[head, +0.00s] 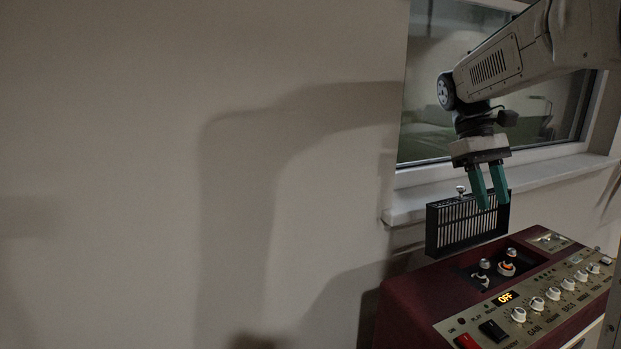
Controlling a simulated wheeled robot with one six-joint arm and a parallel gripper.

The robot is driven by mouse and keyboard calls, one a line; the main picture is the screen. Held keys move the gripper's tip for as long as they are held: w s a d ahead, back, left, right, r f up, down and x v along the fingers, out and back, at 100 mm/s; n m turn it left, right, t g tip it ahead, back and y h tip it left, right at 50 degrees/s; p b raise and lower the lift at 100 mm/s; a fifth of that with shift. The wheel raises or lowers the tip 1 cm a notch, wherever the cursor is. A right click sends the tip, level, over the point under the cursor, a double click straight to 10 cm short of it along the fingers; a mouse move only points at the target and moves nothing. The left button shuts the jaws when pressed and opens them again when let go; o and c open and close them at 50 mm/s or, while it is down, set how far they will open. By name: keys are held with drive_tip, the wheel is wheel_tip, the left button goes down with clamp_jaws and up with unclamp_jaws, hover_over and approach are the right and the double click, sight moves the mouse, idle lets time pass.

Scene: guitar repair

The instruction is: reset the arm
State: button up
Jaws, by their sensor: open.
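My gripper (490,206) hangs from my arm at the right of the head view, pointing down. Its two green fingers are apart, with nothing seen between them. The fingertips show in front of a black slatted panel (445,231) with a small knob on top. I cannot tell whether they touch it. The panel stands upright at the back of a dark red amplifier-like box (412,303).
A window sill (560,174) is behind. The wall at left is bare.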

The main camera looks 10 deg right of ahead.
drive_tip(key=s+a+f+m+t, duration=0.1)
drive_tip(key=s+a+f+t, duration=0.2)
drive_tip(key=s+a, duration=0.5)
drive_tip(key=s+a+f+m+t+y, duration=0.1)
drive_tip(key=s+a+f+t, duration=0.3)
drive_tip(key=s, duration=0.8)
drive_tip(key=a+f, duration=0.2)
drive_tip(key=a, duration=0.1)
drive_tip(key=shift+s+a, duration=0.3)
drive_tip(key=shift+a, duration=0.1)
